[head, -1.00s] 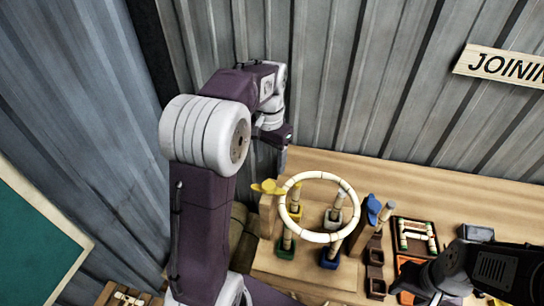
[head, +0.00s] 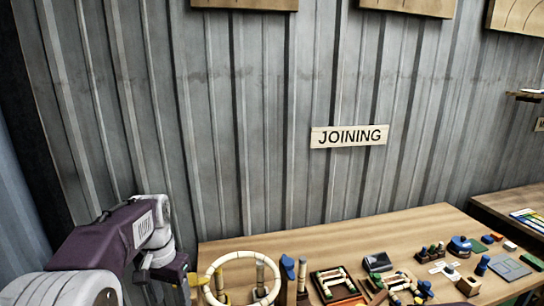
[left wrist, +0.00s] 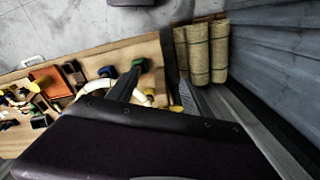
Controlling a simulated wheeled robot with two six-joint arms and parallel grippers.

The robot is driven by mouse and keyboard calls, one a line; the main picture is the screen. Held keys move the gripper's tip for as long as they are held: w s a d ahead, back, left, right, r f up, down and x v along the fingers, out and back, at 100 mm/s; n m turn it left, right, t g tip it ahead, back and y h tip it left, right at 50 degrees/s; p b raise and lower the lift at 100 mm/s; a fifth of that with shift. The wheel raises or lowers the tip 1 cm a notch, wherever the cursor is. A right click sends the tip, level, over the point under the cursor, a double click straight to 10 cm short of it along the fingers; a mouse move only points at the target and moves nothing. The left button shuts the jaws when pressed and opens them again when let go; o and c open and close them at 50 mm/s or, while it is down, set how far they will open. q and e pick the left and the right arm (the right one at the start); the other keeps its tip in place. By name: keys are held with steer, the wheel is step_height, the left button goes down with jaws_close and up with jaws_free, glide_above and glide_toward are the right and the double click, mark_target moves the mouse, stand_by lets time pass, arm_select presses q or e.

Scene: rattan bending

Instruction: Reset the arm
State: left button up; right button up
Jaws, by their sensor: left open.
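My left arm comes in from the left in the head view, with its gripper (head: 168,270) low in the picture, beside the left end of the workbench. In the left wrist view the two dark fingers of my left gripper (left wrist: 158,92) are spread apart, and I see nothing held between them. A cream segmented ring (head: 240,254) stands over the bench right of the gripper, its lower part cut off by the picture edge. Part of the ring also shows in the left wrist view, partly behind a finger. My right gripper is in neither view.
The wooden bench (head: 330,238) carries several small blocks, a tray of cream pieces (head: 335,283) and blue parts. A JOINING sign (head: 348,136) hangs on the corrugated wall. Several rattan-coloured rolls (left wrist: 219,52) stand near the gripper in the left wrist view.

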arm_select(q)
steer(key=s+d+f+n+b, duration=0.1)
steer(key=s+d+f+b, duration=0.1)
steer(key=s+f, duration=0.4)
steer(key=s+d+f+n+b, duration=0.1)
steer(key=s+d+f+b, duration=0.2)
steer(key=s+f, duration=0.4)
step_height(320, 180, down, 6)
steer(key=shift+d+f+n+t, duration=0.25)
steer(key=shift+d+n+t, duration=0.15)
steer(key=shift+d, duration=0.2)
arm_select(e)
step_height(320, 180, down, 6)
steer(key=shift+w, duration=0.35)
